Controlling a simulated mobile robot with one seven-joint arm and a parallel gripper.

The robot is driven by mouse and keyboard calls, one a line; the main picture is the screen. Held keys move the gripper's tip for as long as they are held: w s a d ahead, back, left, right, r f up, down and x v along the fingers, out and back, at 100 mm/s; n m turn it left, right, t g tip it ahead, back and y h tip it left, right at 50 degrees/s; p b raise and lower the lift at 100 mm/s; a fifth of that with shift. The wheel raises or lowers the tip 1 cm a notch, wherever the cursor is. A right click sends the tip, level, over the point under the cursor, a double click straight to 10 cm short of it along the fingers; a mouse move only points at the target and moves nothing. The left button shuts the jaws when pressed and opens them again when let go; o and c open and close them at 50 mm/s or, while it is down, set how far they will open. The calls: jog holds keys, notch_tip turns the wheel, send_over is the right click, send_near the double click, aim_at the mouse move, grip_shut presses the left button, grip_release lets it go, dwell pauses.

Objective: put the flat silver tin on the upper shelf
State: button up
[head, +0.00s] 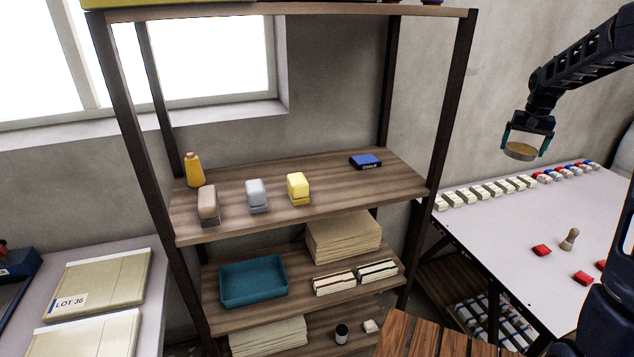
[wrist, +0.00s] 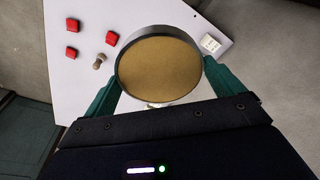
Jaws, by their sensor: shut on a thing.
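My gripper (head: 524,147) is shut on a flat round tin (head: 520,152), held in the air over the white table at right. In the wrist view the tin (wrist: 160,68) sits between both teal fingers, with a grey rim and a tan-brown face. The shelf rack stands left of my gripper, well apart from it. Its middle-height board (head: 345,188) carries a mustard bottle (head: 193,170), a brown, a grey and a yellow stapler-like object, and a blue box (head: 365,161). A higher board (head: 300,13) crosses the top of the picture; its upper face is mostly hidden.
The board's right front and centre are bare. A lower board holds a teal tray (head: 253,281), paper stacks and card boxes. The white table (head: 500,235) bears rows of small blocks, red pieces and a small peg-like figure (head: 569,239). A dark rack post (head: 452,100) stands between gripper and shelf.

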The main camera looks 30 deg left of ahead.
jog(key=s+a+r, duration=0.2)
jog(key=s+r, duration=0.3)
jog(key=r, duration=0.7)
jog(key=s+a+r, duration=0.3)
jog(key=s+r, duration=0.2)
jog(key=r, duration=0.7)
jog(key=s+a+r+n, duration=0.1)
jog(key=s+a+r, duration=0.45)
jog(key=s, duration=0.25)
jog(key=s+a+f, duration=1.1)
jog(key=s+a, duration=0.2)
jog(key=a, duration=0.2)
jog(key=s+a+f, duration=1)
jog(key=s+a, duration=0.4)
jog(key=a, duration=0.1)
send_over(342, 188)
notch_tip(342, 188, down, 8)
jog(key=shift+m, duration=0.4)
jog(key=shift+s+a+f, duration=0.1)
jog(key=shift+f, duration=2.35)
jog(key=shift+s+f, duration=0.1)
jog(key=shift+f, duration=2.35)
jog(key=shift+f, duration=0.1)
